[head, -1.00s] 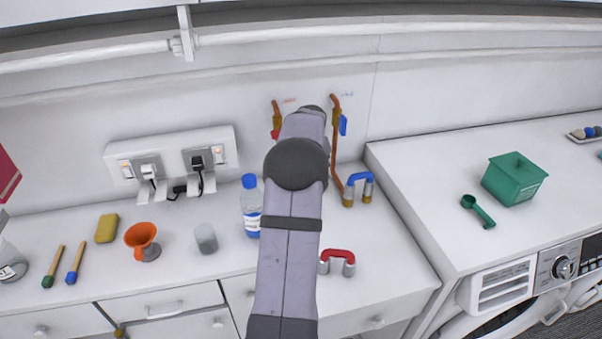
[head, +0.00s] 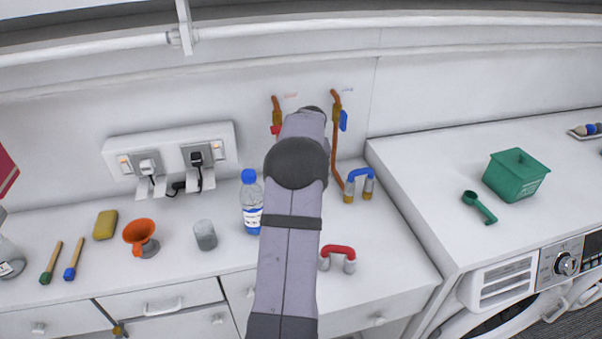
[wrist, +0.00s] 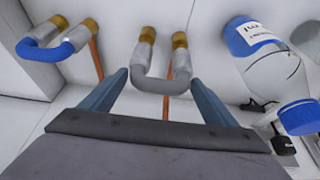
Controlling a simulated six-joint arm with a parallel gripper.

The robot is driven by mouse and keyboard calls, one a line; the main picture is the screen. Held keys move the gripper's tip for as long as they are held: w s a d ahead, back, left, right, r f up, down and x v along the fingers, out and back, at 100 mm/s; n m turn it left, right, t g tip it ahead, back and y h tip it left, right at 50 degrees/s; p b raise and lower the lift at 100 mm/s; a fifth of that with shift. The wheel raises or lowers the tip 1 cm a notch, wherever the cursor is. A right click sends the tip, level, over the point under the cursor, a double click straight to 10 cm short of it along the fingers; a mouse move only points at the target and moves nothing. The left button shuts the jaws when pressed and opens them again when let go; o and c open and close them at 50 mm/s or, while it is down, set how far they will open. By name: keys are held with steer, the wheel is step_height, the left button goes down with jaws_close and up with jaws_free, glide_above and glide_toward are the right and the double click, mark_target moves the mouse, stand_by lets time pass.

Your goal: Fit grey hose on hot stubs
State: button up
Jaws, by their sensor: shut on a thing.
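The grey hose (wrist: 165,86), a U-shaped bend with silver cuffs, lies between the fingers of my gripper (wrist: 163,80) in the wrist view. My gripper is shut on it. The far ends of its cuffs meet two brass stubs (wrist: 147,33); how deep they sit on them I cannot tell. In the head view my arm hides the gripper, the grey hose and these stubs. A blue hose (head: 361,173) stands on its own brass stubs to the right; it also shows at the left of the wrist view (wrist: 52,48).
A red hose (head: 339,249) stands on the counter in front, right of my arm. A blue-capped bottle (head: 250,207) is close on the left, with a cup (head: 205,236) beyond. Copper pipes (head: 336,150) run down the wall behind. The raised worktop (head: 420,165) bounds the right side.

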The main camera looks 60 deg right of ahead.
steer(key=shift+f+b, duration=1.1)
steer(key=shift+f, duration=0.5)
steer(key=o, duration=1.1)
steer(key=shift+r, duration=0.2)
steer(key=b+v, duration=0.2)
steer(key=v, duration=0.5)
steer(key=shift+b, duration=0.35)
steer(key=shift+a, duration=0.1)
